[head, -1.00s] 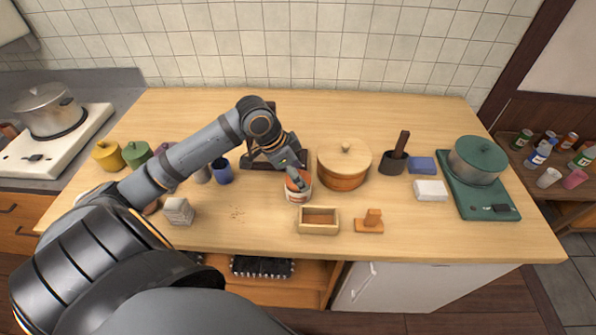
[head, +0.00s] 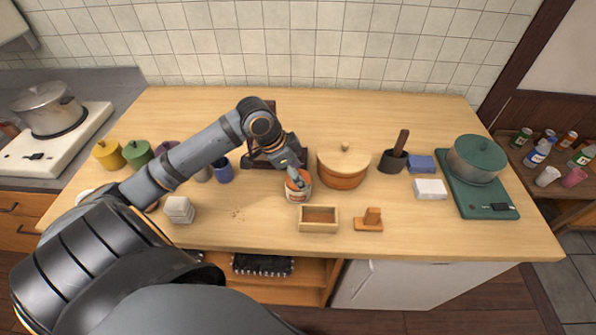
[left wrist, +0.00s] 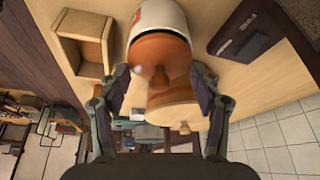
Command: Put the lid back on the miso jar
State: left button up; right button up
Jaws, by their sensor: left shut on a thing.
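The miso jar (head: 299,195) is a pale jar with an orange-red label, standing on the wooden counter near its middle. Its orange-brown lid (left wrist: 158,54) has a knob and sits at the jar's mouth in the left wrist view, with no clear gap visible. The white jar body (left wrist: 157,17) shows beyond the lid there. In the head view the left gripper (head: 294,174) covers part of the lid. My right gripper is not in view.
A wooden tub with a pale lid (head: 343,168) stands close right of the jar. An open wooden box (head: 318,227) and a small wooden block (head: 369,222) are in front. A dark stand (head: 259,161) is behind left. The counter's front right is clear.

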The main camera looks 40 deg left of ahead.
pick_arm(q)
jog(key=shift+p, duration=0.3)
dwell(0.5)
jog(key=o, duration=0.9)
jog(key=shift+o, duration=1)
notch_tip(320, 180, up, 7)
jog(key=p, duration=0.7)
jog(key=shift+p, duration=0.4)
